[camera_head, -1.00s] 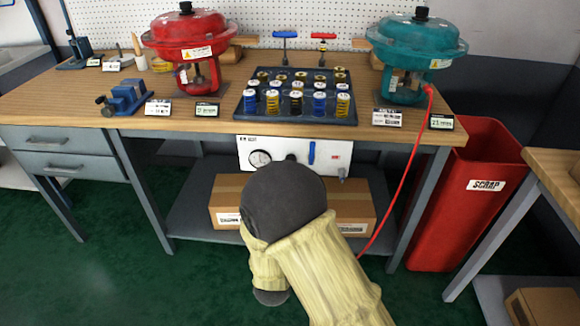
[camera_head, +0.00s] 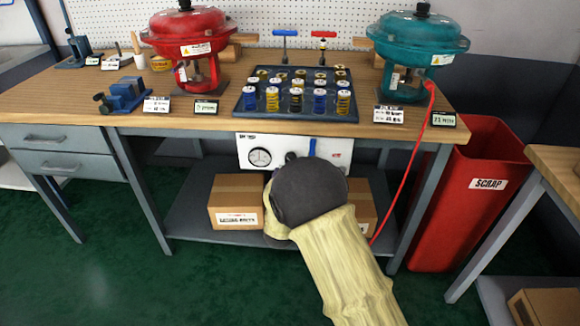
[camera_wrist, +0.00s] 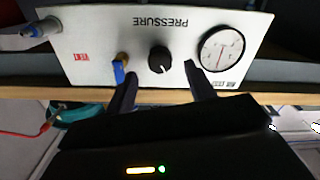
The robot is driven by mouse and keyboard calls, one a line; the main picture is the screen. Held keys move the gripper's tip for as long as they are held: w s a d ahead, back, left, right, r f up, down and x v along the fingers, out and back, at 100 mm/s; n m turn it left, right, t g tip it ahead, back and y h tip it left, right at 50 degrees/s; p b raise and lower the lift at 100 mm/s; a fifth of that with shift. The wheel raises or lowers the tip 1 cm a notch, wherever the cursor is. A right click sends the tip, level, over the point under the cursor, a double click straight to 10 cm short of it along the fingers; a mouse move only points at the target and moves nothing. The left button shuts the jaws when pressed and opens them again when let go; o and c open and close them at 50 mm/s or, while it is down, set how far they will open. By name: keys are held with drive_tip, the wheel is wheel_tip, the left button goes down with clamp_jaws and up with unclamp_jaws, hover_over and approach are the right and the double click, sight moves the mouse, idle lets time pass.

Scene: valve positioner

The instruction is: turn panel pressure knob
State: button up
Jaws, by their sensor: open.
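The white pressure panel (camera_head: 249,144) hangs under the bench's front edge. In the wrist view it appears upside down (camera_wrist: 95,50). Its black round knob (camera_wrist: 160,60) has a white pointer mark. The knob's top (camera_head: 290,156) shows just above my arm in the head view. My gripper (camera_wrist: 160,69) is open, with one dark fingertip on each side of the knob in the picture. I cannot tell whether the fingers touch it or stop short. In the head view my forearm hides the gripper.
A round gauge (camera_wrist: 221,48) sits close beside one finger, and a blue valve handle (camera_wrist: 119,72) beside the other. A red hose (camera_head: 402,182) hangs at the bench's right. A cardboard box (camera_head: 235,203) stands on the lower shelf. A red scrap bin (camera_head: 466,205) stands right.

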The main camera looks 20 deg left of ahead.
sight(291, 158)
drive_tip(key=shift+x, duration=2.2)
drive_tip(key=shift+c, duration=0.4)
drive_tip(key=c, duration=0.9)
drive_tip(key=shift+b, duration=0.3)
drive_tip(key=shift+d+m, duration=0.1)
drive_tip(key=shift+m, duration=0.2)
drive_tip(key=shift+m+b, duration=4.4)
drive_tip(key=shift+m, duration=2.6)
